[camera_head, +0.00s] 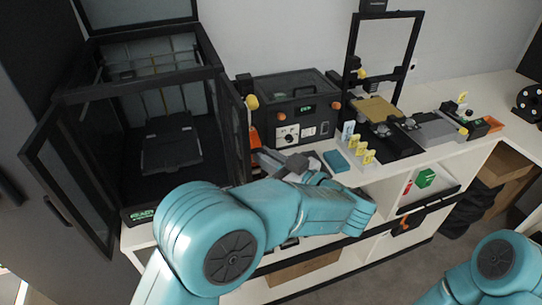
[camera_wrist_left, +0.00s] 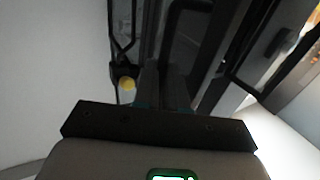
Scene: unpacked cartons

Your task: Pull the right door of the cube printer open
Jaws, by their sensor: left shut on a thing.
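The cube printer (camera_head: 145,88) is a dark, open-fronted frame at the left of the head view, with its lid raised. Its right door (camera_head: 236,122) is a dark-framed panel standing out from the front, seen at a steep angle. The left door (camera_head: 78,178) is swung wide open to the left. My left gripper (camera_head: 262,163) is at the lower outer edge of the right door, shut, apparently on its handle; the contact is small and partly hidden. In the left wrist view the fingers (camera_wrist_left: 165,88) lie against dark upright bars. My right gripper is out of view.
A black box printer (camera_head: 293,108) stands close to the right of the door. An open-frame printer (camera_head: 380,105) stands further right. The left arm crosses above the bench front.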

